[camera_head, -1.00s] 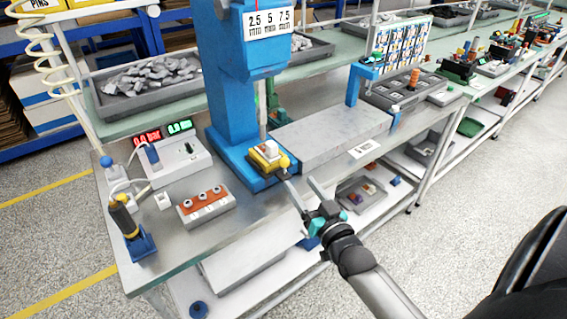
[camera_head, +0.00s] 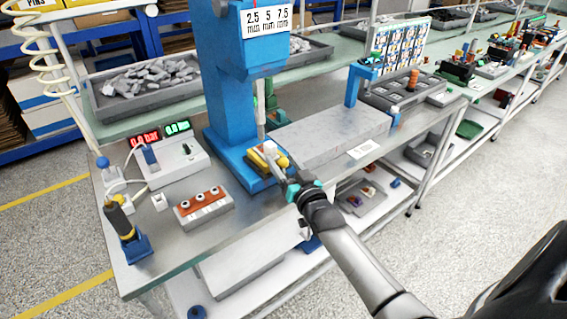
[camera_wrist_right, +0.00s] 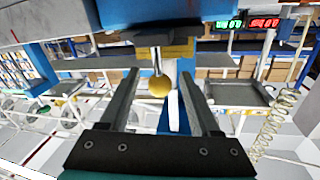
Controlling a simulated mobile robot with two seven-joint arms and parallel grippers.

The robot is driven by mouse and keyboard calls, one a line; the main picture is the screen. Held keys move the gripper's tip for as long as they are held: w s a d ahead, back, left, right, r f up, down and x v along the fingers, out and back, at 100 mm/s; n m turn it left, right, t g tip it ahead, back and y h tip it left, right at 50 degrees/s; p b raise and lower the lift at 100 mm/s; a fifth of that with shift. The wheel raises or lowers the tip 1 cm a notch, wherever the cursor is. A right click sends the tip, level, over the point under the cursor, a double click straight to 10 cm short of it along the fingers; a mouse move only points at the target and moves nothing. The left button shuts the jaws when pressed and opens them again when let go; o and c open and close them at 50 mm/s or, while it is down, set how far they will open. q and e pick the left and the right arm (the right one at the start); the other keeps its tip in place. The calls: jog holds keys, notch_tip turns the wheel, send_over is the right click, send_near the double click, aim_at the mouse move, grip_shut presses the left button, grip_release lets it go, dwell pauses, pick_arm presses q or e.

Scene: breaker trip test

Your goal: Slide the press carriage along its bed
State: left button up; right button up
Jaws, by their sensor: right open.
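The yellow press carriage (camera_head: 257,161) sits on the blue bed (camera_head: 238,168) at the foot of the blue press (camera_head: 222,90). My right gripper (camera_head: 271,157) is at the carriage's front right side, partly covering it. In the right wrist view, my right gripper (camera_wrist_right: 163,80) is open, its two fingers on either side of a round brass knob (camera_wrist_right: 160,86). The knob hangs on a short stem in front of the yellow carriage (camera_wrist_right: 180,48), with room between it and each finger. My left gripper is out of view.
A long grey block (camera_head: 330,138) lies right of the press. A grey box with red-brown top (camera_head: 204,203) and a white unit with displays (camera_head: 175,162) stand to the left. The bench front (camera_head: 220,236) is clear.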

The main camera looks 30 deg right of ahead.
grip_shut()
dwell(0.4)
dwell(0.9)
